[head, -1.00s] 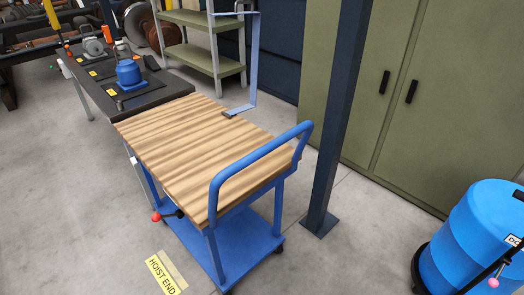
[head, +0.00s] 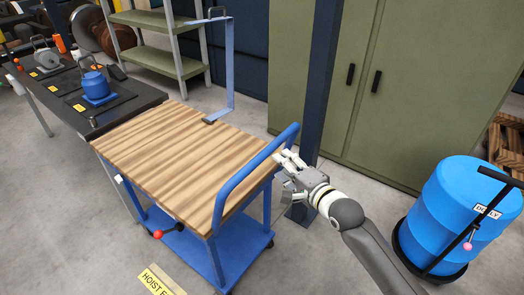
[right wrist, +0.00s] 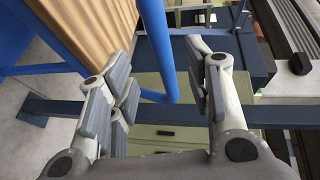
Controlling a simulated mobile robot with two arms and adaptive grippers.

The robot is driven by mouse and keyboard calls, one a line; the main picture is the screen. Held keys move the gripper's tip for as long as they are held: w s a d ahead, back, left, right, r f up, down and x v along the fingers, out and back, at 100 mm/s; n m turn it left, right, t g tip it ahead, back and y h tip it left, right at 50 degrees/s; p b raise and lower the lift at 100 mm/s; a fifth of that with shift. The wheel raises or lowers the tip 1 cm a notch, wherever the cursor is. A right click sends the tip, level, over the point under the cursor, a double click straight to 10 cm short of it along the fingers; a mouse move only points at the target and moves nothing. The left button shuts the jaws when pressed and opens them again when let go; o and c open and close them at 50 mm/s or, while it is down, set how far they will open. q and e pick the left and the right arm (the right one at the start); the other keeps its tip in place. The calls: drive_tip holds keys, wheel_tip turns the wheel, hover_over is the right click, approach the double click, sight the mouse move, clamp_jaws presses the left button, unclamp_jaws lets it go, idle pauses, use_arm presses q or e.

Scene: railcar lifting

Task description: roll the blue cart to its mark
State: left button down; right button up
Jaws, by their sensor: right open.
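The blue cart has a striped wooden top (head: 180,155), a blue lower deck (head: 200,250) and a blue push handle (head: 232,188) at its near right end. A red-knobbed lever (head: 160,234) sticks out low on its near side. A yellow floor label reading HOIST END (head: 158,280) lies in front of the cart, partly cut off. My right gripper (head: 283,163) is at the handle's right side, open. In the right wrist view the handle bar (right wrist: 155,40) runs between the spread fingers (right wrist: 160,75); contact cannot be told. My left gripper is out of view.
A dark bench (head: 80,115) with a blue pot-like item (head: 94,85) adjoins the cart's far left end. A dark blue post (head: 318,75) stands close behind the handle. A blue drum (head: 455,215) stands at right. Green cabinets (head: 400,100) line the back. Floor in front is clear.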

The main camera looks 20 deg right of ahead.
sight(270, 154)
drive_tip(key=x, duration=1)
drive_tip(key=shift+p, duration=0.4)
drive_tip(key=shift+d+f, duration=0.1)
clamp_jaws()
